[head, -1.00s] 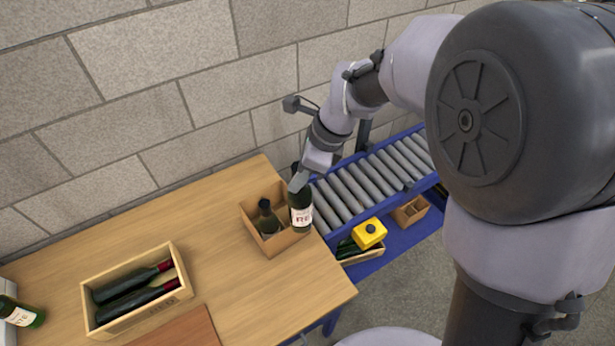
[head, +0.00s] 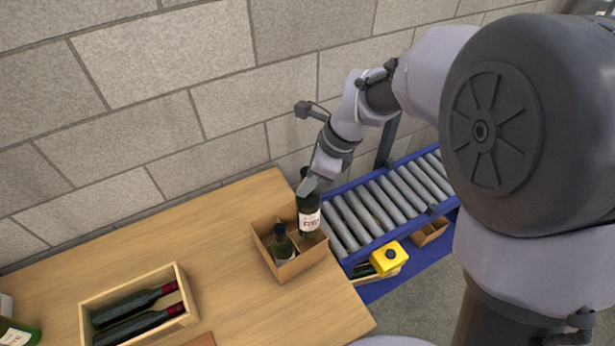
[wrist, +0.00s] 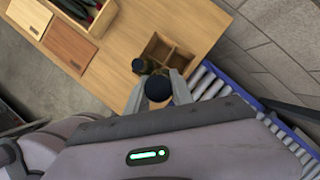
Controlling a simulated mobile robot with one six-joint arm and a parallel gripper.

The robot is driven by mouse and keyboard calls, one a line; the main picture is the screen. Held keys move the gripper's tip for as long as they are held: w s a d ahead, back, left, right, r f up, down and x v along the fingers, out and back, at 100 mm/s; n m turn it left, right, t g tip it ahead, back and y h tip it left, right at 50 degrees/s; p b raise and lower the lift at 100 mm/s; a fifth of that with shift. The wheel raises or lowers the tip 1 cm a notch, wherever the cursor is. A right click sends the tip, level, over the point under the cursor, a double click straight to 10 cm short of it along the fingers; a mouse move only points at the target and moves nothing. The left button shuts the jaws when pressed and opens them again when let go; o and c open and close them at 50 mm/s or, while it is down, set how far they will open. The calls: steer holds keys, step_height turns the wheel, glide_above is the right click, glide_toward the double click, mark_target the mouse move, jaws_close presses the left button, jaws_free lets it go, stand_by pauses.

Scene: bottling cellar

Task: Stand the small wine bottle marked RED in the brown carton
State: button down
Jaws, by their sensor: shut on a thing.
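The small wine bottle marked RED (head: 309,221) is dark with a white label, upright in my gripper (head: 308,187). My gripper is shut on it near its top. In the head view it is over the back right part of the brown carton (head: 305,263); I cannot tell whether its base is inside. The carton is open and divided, and another dark bottle (head: 281,246) stands in its front left part. In the wrist view, the held bottle's dark top (wrist: 158,88) is between my fingers, and empty compartments of the carton (wrist: 186,62) show beyond it.
A wooden crate (head: 91,311) with dark, red-capped bottles lies left on the wooden table (head: 215,245). Another bottle (head: 18,333) is at the far left. A roller conveyor (head: 385,200) runs right of the carton, with a yellow object (head: 389,258) below its near side.

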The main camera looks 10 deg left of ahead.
step_height(320, 180, down, 16)
steer(key=b, duration=1.2)
steer(key=shift+r+b, duration=0.25)
steer(key=shift+b, duration=0.05)
steer(key=c, duration=1)
jaws_free()
steer(key=o, duration=1)
steer(key=shift+r, duration=0.15)
